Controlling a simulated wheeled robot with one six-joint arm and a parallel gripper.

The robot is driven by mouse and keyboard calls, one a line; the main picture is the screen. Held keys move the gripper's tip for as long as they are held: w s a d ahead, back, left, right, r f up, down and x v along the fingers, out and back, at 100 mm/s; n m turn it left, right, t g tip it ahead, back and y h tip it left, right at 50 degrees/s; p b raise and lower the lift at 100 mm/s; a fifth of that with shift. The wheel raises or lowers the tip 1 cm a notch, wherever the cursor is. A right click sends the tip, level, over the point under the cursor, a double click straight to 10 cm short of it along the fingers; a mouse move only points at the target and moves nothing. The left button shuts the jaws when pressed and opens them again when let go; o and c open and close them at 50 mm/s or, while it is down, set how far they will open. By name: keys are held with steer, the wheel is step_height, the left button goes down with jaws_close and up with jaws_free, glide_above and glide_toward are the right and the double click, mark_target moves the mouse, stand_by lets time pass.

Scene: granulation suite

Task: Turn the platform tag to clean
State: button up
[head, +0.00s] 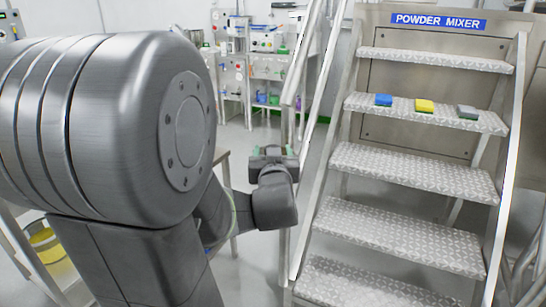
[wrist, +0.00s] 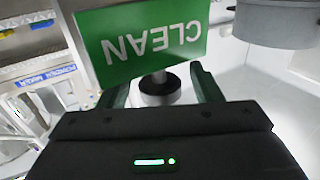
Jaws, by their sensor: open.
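The platform tag (wrist: 140,40) is a green plate with white lettering CLEAN, upside down in the wrist view. It lies just beyond my fingertips. A dark round knob or post (wrist: 160,90) shows below the tag, between my two green fingers. My gripper (wrist: 158,82) is open around the space at this knob; I cannot tell whether the fingers touch it or the tag. In the head view my gripper (head: 272,151) is beside the left handrail of the platform steps (head: 415,172). I cannot make out the tag in the head view.
A POWDER MIXER sign (head: 438,22) is above. The metal handrail (head: 301,130) is close to my gripper. Shelves (head: 262,70) stand behind.

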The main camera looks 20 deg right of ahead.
steer(key=p+v, duration=0.2)
steer(key=v, duration=1.1)
steer(key=shift+s+p, duration=0.35)
steer(key=shift+s, duration=0.05)
steer(key=shift+w, duration=0.15)
steer(key=b+x, duration=0.2)
steer(key=x, duration=1.1)
steer(key=shift+w+b, duration=0.35)
steer(key=shift+b, duration=0.05)
steer(key=shift+s, duration=0.1)
